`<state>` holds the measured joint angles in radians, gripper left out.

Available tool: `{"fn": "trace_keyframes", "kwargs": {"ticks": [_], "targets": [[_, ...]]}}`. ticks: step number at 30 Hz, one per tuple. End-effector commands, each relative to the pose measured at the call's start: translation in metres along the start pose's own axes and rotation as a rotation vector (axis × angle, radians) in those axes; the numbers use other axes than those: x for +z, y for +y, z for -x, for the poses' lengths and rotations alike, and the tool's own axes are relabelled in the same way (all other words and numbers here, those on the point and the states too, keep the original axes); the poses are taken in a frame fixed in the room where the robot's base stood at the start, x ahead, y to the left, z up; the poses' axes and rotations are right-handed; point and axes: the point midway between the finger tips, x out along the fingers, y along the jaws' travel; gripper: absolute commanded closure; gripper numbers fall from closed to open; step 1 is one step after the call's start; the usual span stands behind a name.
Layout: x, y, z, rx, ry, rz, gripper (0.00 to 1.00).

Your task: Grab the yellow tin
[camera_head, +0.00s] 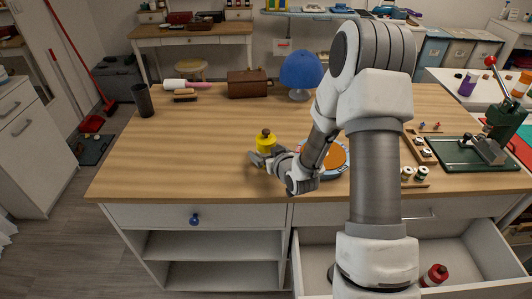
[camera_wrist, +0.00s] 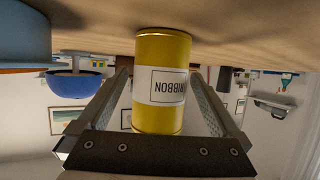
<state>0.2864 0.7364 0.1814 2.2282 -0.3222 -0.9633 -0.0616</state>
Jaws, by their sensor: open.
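The yellow tin (camera_head: 266,146) stands upright on the wooden tabletop, with a dark knob-like top. In the wrist view, which is upside down, the tin (camera_wrist: 162,55) shows a white label reading RIBBON. My gripper (camera_head: 262,159) is low over the table at the near side of the tin. In the wrist view, my gripper (camera_wrist: 160,80) is open, with one finger on each side of the tin. A gap shows between the tin and each finger.
A blue-rimmed round dish with an orange middle (camera_head: 335,157) sits close right of my gripper. A blue lamp (camera_head: 300,72), a wooden box (camera_head: 248,84) and a dark cup (camera_head: 143,100) stand farther back. An open drawer (camera_head: 455,252) juts out at the front right. The tabletop left of the tin is clear.

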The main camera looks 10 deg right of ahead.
Motion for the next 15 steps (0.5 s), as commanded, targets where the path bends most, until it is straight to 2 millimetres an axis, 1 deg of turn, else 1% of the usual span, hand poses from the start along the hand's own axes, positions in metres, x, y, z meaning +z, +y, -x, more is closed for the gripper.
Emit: {"fn": "trace_keyframes", "kwargs": {"ticks": [3,9,10,14,15], "targets": [[0.0002,-0.0005,-0.0076,-0.001,0.000,0.001,0.00],[0.0002,-0.0003,-0.0082,0.000,0.000,0.001,0.00],[0.0002,-0.0003,-0.0081,0.000,0.000,0.001,0.02],[0.0001,-0.0002,-0.0080,0.000,0.000,0.001,0.25],[0.0002,-0.0001,-0.0079,0.000,0.000,0.001,0.32]]}}
